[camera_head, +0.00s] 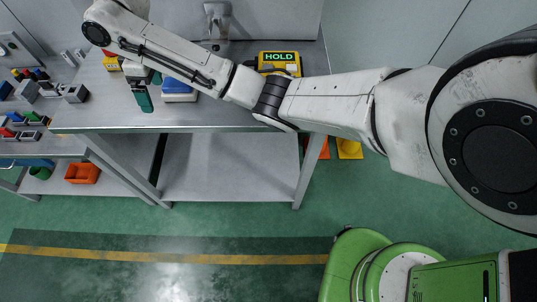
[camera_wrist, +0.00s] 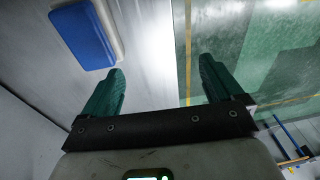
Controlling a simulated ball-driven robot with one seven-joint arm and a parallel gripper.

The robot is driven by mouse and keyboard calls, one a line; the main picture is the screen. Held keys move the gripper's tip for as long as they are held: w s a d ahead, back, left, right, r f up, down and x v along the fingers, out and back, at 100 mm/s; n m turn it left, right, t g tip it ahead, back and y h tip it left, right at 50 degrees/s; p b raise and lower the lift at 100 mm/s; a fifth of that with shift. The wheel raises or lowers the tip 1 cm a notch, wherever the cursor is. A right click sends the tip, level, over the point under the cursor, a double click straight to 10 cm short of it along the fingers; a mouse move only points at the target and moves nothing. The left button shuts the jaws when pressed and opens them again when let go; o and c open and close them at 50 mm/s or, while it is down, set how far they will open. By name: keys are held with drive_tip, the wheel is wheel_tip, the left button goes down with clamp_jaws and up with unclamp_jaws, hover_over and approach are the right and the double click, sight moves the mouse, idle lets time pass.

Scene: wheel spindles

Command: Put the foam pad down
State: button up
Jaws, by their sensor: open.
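The foam pad (camera_head: 178,92), blue on top with a pale lower layer, lies on the grey metal table (camera_head: 225,113), partly behind my arm in the head view. In the wrist view the pad (camera_wrist: 84,35) is at the upper left, beyond and to the left of my left finger, with a gap between them. My gripper (camera_wrist: 160,72) is open, with nothing between its green fingers. In the head view my gripper (camera_head: 144,97) is just left of the pad, near the table's front edge.
A yellow-and-black device (camera_head: 280,61) reading HOLD stands at the table's back right. A yellow-orange object (camera_head: 111,63) is at the back left. Racks with small coloured parts (camera_head: 24,120) stand on the left bench. An orange bin (camera_head: 82,173) is on the lower shelf. Bare tabletop lies in front of the pad.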

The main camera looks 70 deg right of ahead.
drive_tip(key=s+a+f+m+t+y, duration=0.1)
drive_tip(key=s+a+f+m+y, duration=0.1)
drive_tip(key=s+a+f, duration=1.05)
drive_tip(key=s+d+f+m+h, duration=0.1)
drive_tip(key=s+d, duration=0.1)
drive_tip(key=s, duration=0.9)
drive_tip(key=s+d+f+m+g+h, duration=0.1)
drive_tip(key=s+d+f+m+h, duration=0.1)
drive_tip(key=s, duration=0.9)
drive_tip(key=shift+s, duration=0.2)
drive_tip(key=shift+d+f, duration=0.1)
